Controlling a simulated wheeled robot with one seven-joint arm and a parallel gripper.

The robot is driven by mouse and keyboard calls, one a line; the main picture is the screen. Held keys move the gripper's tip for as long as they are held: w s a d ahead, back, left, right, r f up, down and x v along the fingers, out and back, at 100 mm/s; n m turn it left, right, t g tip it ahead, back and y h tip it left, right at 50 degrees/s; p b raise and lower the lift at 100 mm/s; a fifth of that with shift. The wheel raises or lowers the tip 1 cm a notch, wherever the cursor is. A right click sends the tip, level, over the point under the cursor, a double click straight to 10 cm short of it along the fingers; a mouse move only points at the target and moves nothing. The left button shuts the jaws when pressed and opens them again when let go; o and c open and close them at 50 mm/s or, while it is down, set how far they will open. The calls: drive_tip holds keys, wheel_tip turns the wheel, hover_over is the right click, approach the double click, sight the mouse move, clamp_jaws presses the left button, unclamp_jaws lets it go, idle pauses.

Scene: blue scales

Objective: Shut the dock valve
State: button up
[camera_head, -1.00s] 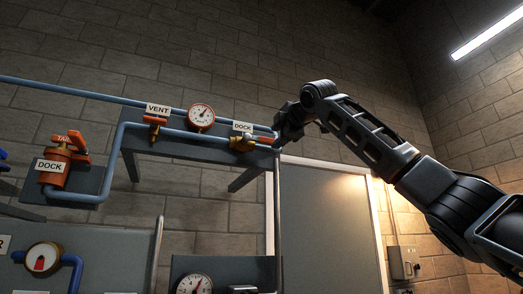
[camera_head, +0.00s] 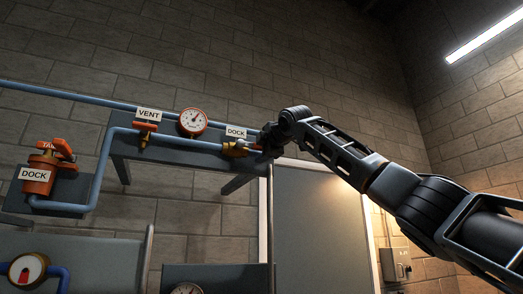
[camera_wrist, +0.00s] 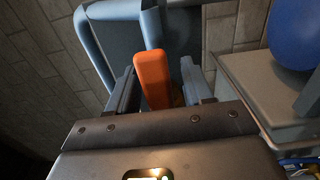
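The dock valve (camera_head: 233,149) is a brass body on the blue pipe at the right end of the grey shelf, under a white DOCK label (camera_head: 236,132). My gripper (camera_head: 263,142) is at its right side in the head view and hides most of its orange lever. In the wrist view the orange lever (camera_wrist: 152,78) stands between the two fingers of my gripper (camera_wrist: 158,88). The fingers are apart, with a gap on the right side of the lever. The left finger is close to it; I cannot tell whether they touch.
A VENT valve (camera_head: 144,133) with an orange handle and a round gauge (camera_head: 193,122) sit left on the same shelf. A blue rounded object (camera_wrist: 294,35) is at the wrist view's upper right.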

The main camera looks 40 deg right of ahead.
clamp_jaws()
idle(0.5)
